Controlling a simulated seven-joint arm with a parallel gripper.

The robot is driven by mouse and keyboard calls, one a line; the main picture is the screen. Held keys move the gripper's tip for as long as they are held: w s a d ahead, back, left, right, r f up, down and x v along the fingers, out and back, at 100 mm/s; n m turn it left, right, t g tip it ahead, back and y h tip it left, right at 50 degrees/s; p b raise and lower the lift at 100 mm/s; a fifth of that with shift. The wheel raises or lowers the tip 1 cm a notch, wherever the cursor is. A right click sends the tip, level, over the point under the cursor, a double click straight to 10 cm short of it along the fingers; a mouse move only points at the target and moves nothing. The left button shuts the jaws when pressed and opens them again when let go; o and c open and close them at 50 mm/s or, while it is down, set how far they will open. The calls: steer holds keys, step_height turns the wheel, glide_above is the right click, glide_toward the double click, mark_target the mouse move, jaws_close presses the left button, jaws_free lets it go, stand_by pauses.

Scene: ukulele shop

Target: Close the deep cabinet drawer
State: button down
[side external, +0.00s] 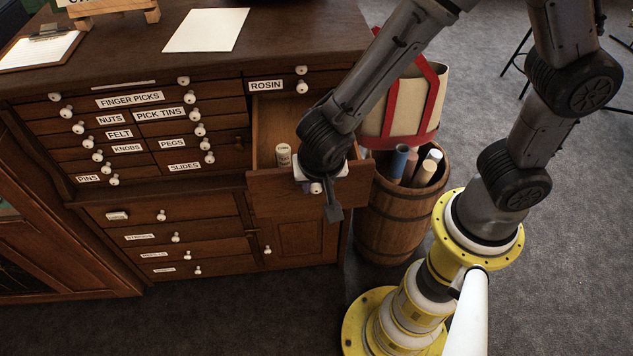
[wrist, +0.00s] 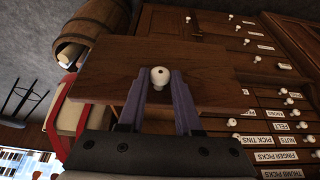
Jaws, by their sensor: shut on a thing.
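The deep cabinet drawer (side external: 275,186) is pulled well out of the right side of the dark wooden cabinet, below the ROSIN label. A small pale cylinder (side external: 284,155) with markings stands inside it at the left. My gripper (side external: 311,186) is at the drawer's front, and my wrist hides part of the front and the interior. In the wrist view, the drawer's front (wrist: 215,75) fills the middle. There, my gripper (wrist: 160,75) has its two purplish fingers on either side of the drawer's white knob (wrist: 160,79), shut on it.
The cabinet (side external: 190,215) has several other labelled drawers with white knobs, which look shut. A wooden barrel (side external: 395,220) with rolled tubes stands close to the open drawer's right. A cream and red bag (side external: 430,100) is behind it. Paper (side external: 207,30) and a clipboard (side external: 40,50) lie on top.

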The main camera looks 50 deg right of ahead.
steer(key=shift+w+d, duration=0.1)
steer(key=w+d, duration=1.4)
steer(key=shift+r, duration=0.1)
steer(key=c, duration=0.6)
jaws_free()
steer(key=v, duration=1.3)
steer(key=shift+r, duration=0.35)
steer(key=shift+s+a, duration=0.15)
